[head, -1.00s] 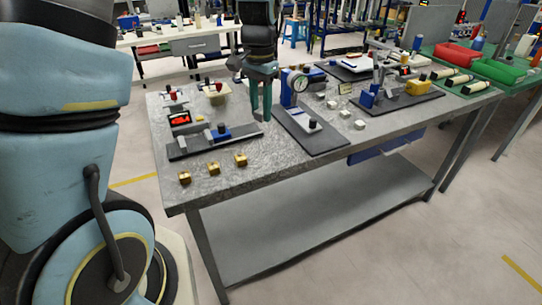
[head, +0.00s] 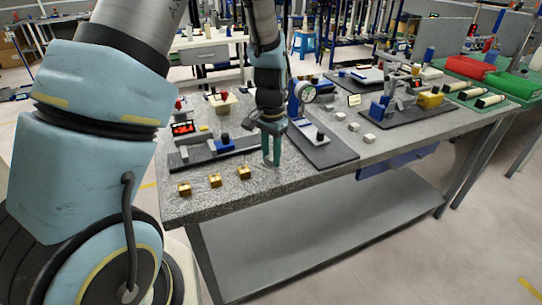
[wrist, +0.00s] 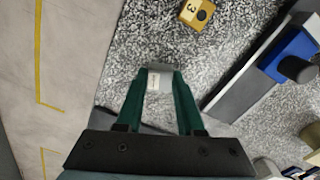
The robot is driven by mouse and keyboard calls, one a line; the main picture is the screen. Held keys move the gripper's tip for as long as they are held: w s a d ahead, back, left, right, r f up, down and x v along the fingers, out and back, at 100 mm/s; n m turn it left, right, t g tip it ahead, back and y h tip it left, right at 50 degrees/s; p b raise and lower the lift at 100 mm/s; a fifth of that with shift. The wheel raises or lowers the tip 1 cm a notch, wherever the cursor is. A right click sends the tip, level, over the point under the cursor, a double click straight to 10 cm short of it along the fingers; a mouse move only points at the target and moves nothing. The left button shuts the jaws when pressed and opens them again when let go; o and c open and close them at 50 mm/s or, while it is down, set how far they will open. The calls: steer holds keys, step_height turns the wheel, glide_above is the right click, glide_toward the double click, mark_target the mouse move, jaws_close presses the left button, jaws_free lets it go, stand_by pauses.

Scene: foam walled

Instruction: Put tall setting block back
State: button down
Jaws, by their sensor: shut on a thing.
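My gripper (head: 272,158) has green fingers and points down over the near part of the grey speckled bench (head: 212,200), just right of the row of brass blocks. In the wrist view, the gripper (wrist: 160,88) is shut on a small pale grey block with a whitish label, the tall setting block (wrist: 158,77), held between the fingertips. In the head view I cannot make the block out clearly between the fingers. Whether its bottom touches the bench I cannot tell.
Brass blocks (head: 215,180) stand left of my gripper; one marked 3 (wrist: 197,13) is near it. A dark plate with a blue fixture (head: 222,143) lies behind. A dial gauge stand (head: 306,93) and several silver blocks (head: 354,127) are right. The bench's front edge is close.

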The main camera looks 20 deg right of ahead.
steer(key=shift+f, duration=0.65)
steer(key=shift+f, duration=0.2)
steer(key=c, duration=0.5)
jaws_free()
steer(key=shift+r, duration=0.1)
